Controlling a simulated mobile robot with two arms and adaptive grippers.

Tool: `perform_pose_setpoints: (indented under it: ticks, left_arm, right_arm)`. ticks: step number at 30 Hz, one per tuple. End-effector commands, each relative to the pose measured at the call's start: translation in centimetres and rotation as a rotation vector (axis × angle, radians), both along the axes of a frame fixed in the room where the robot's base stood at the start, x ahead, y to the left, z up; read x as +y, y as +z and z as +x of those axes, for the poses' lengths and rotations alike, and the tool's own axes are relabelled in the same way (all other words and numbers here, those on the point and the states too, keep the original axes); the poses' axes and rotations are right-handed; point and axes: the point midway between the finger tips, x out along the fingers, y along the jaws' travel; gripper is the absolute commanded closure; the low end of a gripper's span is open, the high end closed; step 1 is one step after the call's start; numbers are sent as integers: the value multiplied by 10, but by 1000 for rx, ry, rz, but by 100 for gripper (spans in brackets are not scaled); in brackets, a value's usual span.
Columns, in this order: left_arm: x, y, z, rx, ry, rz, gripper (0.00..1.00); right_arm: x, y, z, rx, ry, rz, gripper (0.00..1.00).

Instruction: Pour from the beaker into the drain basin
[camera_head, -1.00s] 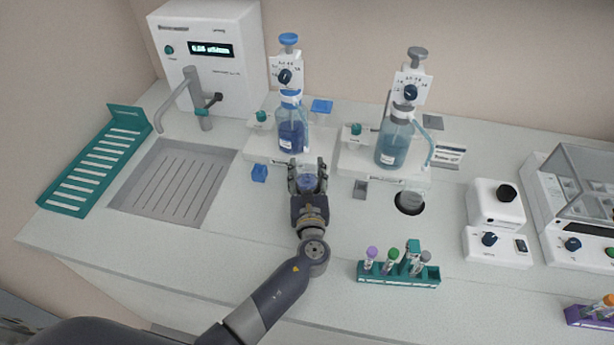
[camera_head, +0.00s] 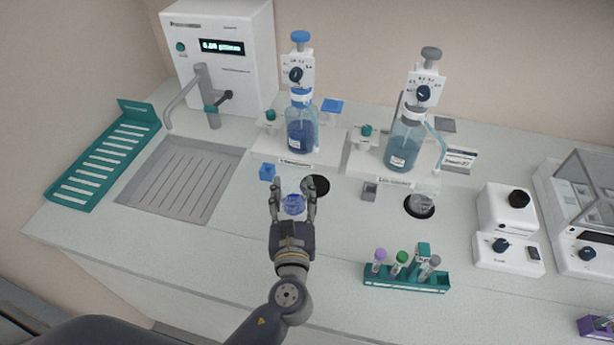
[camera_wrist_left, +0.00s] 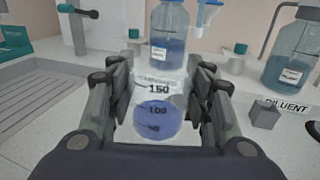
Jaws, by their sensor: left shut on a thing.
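My left gripper (camera_head: 293,197) is shut on a small clear beaker (camera_head: 293,205) in front of the left dispenser. In the left wrist view the beaker (camera_wrist_left: 158,110) stands upright between the fingers, with blue liquid in its lower part and volume marks on its wall. The drain basin (camera_head: 180,180) is a grey ribbed recess in the bench, to the left of the gripper; part of it (camera_wrist_left: 45,100) shows at the left of the left wrist view. My right gripper is not in view.
A bent tap (camera_head: 200,98) stands behind the basin. A teal rack (camera_head: 108,155) is left of it. Two bottle dispensers, the left one with blue liquid (camera_head: 301,135), stand behind the gripper. A tube rack (camera_head: 405,277) is at the right front.

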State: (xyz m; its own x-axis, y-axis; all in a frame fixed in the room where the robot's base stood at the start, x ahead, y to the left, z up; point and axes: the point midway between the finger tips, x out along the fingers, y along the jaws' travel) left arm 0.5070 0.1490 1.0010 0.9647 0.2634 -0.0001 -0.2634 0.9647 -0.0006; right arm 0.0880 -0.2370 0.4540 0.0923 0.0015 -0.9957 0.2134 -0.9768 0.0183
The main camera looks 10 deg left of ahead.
Motion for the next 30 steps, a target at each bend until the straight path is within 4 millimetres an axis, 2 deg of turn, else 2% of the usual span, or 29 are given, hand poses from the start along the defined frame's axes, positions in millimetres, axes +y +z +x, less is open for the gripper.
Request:
perform_pose_setpoints:
  ticks: [1, 6, 30]
  left_arm:
    - [2, -2, -12, 1, 0, 1, 71]
    - [7, 1, -36, 1, 0, 1, 71]
    - [9, 3, -103, 1, -1, 1, 71]
  right_arm:
    - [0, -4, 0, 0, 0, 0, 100]
    - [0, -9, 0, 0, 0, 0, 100]
    - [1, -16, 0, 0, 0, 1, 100]
